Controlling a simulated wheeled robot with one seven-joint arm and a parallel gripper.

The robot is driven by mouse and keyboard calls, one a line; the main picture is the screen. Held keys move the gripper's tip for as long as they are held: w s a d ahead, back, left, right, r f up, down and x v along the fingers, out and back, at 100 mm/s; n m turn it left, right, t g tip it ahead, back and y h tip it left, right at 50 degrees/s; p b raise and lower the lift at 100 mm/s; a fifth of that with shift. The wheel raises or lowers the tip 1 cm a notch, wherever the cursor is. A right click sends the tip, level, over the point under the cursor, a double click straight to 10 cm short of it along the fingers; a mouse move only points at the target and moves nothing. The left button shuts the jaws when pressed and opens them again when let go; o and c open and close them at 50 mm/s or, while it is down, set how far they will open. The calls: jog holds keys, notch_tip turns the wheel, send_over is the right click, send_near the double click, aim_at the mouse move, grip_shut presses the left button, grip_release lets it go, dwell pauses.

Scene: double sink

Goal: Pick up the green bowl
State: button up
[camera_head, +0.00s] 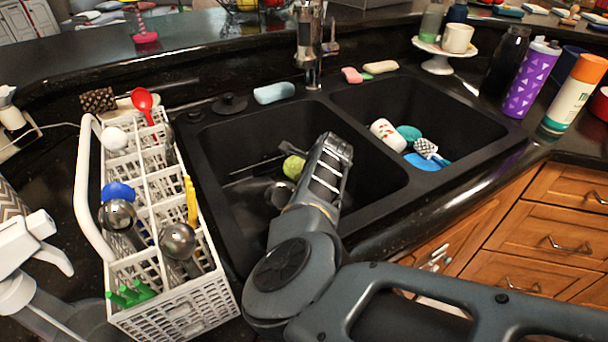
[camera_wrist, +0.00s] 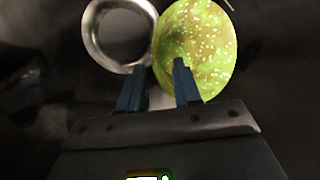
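The green bowl (camera_head: 293,167) lies in the left sink basin; only part of it shows beside my arm. In the wrist view it is a speckled yellow-green oval (camera_wrist: 208,45), seemingly tilted on its side. My gripper (camera_wrist: 158,85) is open, with a gap between its two blue fingers. The right finger overlaps the bowl's lower left edge in the picture; I cannot tell whether it touches. In the head view the fingertips are hidden behind my wrist.
A round metal item (camera_wrist: 121,35) lies just left of the bowl; it also shows in the head view (camera_head: 279,194). The sink divider (camera_head: 372,150) stands to the right. A white utensil rack (camera_head: 180,300) stands left of the sink, and the faucet (camera_head: 308,45) behind it.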

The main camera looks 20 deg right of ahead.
jog(key=shift+b+x, duration=0.35)
jog(key=shift+x, duration=1.55)
jog(key=shift+s, duration=0.1)
jog(key=shift+f, duration=0.1)
grip_shut()
